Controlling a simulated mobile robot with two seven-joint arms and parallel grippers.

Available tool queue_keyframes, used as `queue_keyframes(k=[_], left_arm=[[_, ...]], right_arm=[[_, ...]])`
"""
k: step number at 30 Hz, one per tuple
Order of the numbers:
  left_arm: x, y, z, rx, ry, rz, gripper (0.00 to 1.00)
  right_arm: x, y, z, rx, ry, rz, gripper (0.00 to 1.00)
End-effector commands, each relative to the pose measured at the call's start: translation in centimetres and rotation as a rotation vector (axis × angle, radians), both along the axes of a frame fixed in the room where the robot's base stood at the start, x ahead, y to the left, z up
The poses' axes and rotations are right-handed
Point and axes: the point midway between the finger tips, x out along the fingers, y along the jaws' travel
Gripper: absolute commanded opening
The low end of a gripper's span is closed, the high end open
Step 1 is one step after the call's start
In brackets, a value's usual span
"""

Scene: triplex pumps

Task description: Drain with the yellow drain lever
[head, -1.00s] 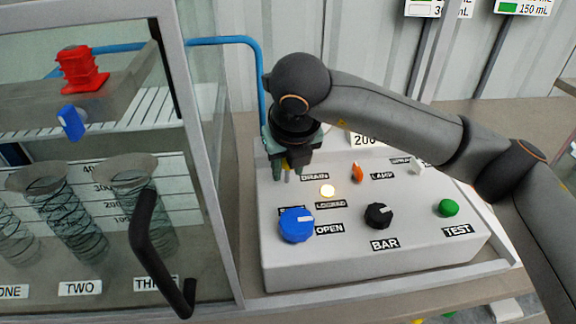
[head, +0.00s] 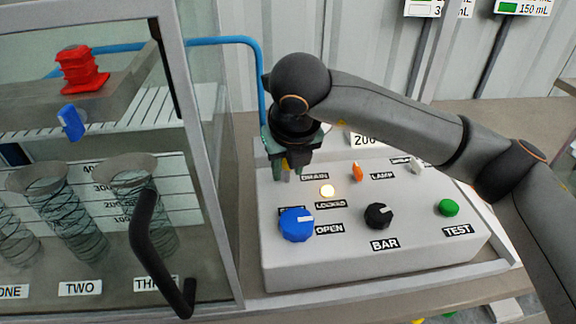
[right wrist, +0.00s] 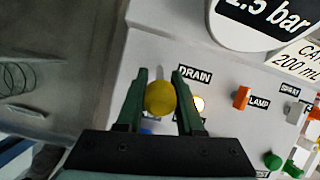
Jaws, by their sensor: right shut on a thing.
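The yellow drain lever shows in the right wrist view as a round yellow knob (right wrist: 160,98) between the two green fingers, beside the DRAIN label (right wrist: 196,75). In the head view only a bit of yellow (head: 284,164) shows between the fingers. My right gripper (head: 288,173) points down over the left back part of the white control panel (head: 360,262) and is shut on the lever. It also shows in the right wrist view (right wrist: 160,90). The fingers hide much of the lever. My left gripper is in neither view.
The panel also carries a blue knob (head: 296,225), a black BAR knob (head: 378,216), a green TEST button (head: 449,208), an orange LAMP switch (head: 357,172) and a lit lamp (head: 327,191). A glass-doored case with a black handle (head: 150,240) stands left.

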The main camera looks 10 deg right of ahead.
Motion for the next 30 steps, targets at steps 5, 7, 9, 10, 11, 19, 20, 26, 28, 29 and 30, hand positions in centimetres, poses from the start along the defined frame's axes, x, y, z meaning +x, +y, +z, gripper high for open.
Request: queue_keyframes(k=[5,7,9,10,11,19,20,26,28,29,30], left_arm=[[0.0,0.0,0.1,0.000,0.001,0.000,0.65],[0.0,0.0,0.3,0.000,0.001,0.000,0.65],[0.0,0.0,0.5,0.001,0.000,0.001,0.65],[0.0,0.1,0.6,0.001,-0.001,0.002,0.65],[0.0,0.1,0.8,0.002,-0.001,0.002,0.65],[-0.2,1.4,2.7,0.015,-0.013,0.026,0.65],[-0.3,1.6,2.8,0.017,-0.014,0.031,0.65],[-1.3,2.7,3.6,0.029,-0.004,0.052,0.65],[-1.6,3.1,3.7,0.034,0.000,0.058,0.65],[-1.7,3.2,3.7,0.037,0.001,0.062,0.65],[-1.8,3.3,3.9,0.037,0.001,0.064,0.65]], right_arm=[[0.1,0.0,0.1,0.000,0.004,0.000,0.00],[0.1,0.0,0.2,0.001,0.015,0.001,0.00],[0.2,0.0,0.3,0.002,0.036,-0.001,0.00],[0.3,0.0,0.4,0.001,0.047,-0.001,0.00],[0.4,0.0,0.5,0.001,0.059,-0.002,0.00],[1.3,0.0,1.0,0.001,0.231,-0.003,0.00],[1.5,0.1,1.0,0.001,0.253,-0.004,0.00],[2.2,0.1,1.0,0.001,0.380,-0.003,0.00],[2.3,0.1,0.9,0.001,0.417,-0.004,0.00],[2.4,0.0,0.9,0.001,0.431,-0.003,0.00],[2.5,0.1,0.8,0.001,0.450,-0.002,0.00]])
